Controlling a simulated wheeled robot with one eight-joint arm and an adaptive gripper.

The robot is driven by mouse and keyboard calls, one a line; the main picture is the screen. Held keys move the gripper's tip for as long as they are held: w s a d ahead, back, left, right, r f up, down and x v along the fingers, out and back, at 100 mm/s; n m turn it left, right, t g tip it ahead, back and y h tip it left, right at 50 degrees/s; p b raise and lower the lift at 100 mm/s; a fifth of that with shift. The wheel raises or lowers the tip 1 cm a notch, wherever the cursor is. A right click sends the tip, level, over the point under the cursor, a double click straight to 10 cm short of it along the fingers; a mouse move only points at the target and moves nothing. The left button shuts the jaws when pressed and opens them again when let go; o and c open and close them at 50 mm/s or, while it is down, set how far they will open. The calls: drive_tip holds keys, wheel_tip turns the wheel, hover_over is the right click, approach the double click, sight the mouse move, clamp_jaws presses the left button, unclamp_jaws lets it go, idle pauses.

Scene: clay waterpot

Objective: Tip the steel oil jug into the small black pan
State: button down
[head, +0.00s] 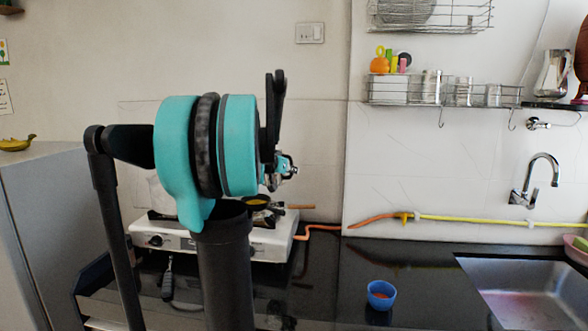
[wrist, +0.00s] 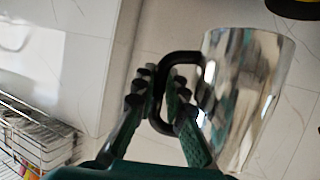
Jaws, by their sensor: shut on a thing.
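In the wrist view, my gripper (wrist: 163,84) is shut on the black handle (wrist: 181,58) of the steel oil jug (wrist: 246,95). The shiny jug is to the right of the fingers and looks tilted in this view. In the head view my arm hides most of the gripper and jug; a small shiny part shows at its right side. The small black pan (head: 257,203), with something yellow in it and a light brown handle, is on the stove, below that part. A dark rounded edge with yellow, likely the pan, shows at the wrist view's top right corner.
The white stove (head: 270,243) stands on the black counter (head: 345,262). An orange gas hose (head: 375,219) runs along the wall. A blue bowl (head: 381,294) and a sink (head: 535,305) are to the right. Another metal jug (head: 551,73) stands on a shelf at far right.

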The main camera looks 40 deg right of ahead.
sight(290, 158)
drive_tip(key=shift+w+f, duration=0.1)
drive_tip(key=shift+r, duration=2.55)
drive_tip(key=shift+a, duration=0.1)
